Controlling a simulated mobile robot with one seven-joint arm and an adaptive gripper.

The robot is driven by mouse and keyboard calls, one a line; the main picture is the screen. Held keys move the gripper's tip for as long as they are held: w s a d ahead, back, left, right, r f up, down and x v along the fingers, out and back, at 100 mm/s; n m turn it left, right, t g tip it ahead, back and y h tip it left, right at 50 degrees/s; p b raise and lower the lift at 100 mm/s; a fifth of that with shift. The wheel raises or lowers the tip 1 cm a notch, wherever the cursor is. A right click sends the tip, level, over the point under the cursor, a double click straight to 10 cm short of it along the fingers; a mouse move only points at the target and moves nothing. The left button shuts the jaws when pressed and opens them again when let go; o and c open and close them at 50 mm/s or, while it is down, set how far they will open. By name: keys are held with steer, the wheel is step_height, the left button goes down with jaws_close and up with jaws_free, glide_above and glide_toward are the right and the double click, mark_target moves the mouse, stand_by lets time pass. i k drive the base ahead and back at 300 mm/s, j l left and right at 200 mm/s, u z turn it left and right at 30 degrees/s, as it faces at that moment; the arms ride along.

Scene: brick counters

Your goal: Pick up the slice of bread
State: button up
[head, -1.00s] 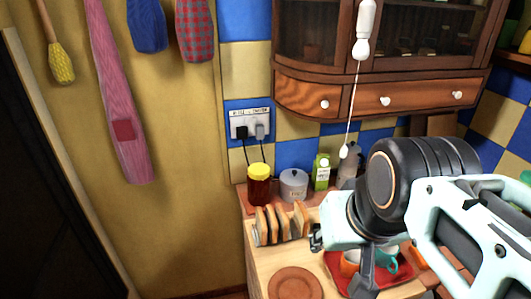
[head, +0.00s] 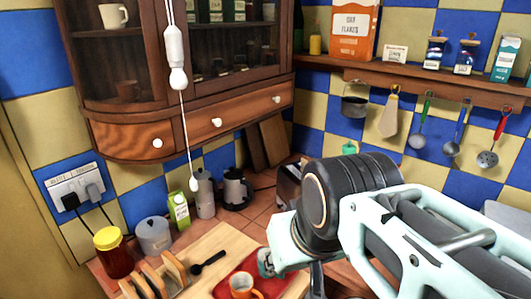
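Slices of bread (head: 174,267) stand upright in a rack on the light wooden counter, at the lower left of the head view. The bottom of the rack is cut off by the frame edge. My arm comes in from the right, and the end of my gripper (head: 266,262) shows small above the red tray, to the right of the bread and apart from it. Its fingers are mostly hidden behind my arm, so I cannot tell whether it is open or shut.
A red tray (head: 228,285) with an orange cup (head: 243,287) lies below my arm. A dark spoon (head: 208,262) lies by the bread. A yellow-lidded jar (head: 113,252), grey pot (head: 154,235) and green carton (head: 179,210) stand behind. A pull cord (head: 176,60) hangs in front.

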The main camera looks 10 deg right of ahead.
mark_target(306, 160)
steer(key=z, duration=0.6)
steer(key=u, duration=1.5)
steer(key=z, duration=1.25)
steer(key=i+l+z, duration=0.1)
steer(key=z, duration=0.2)
steer(key=i+l, duration=0.4)
steer(key=l, duration=0.2)
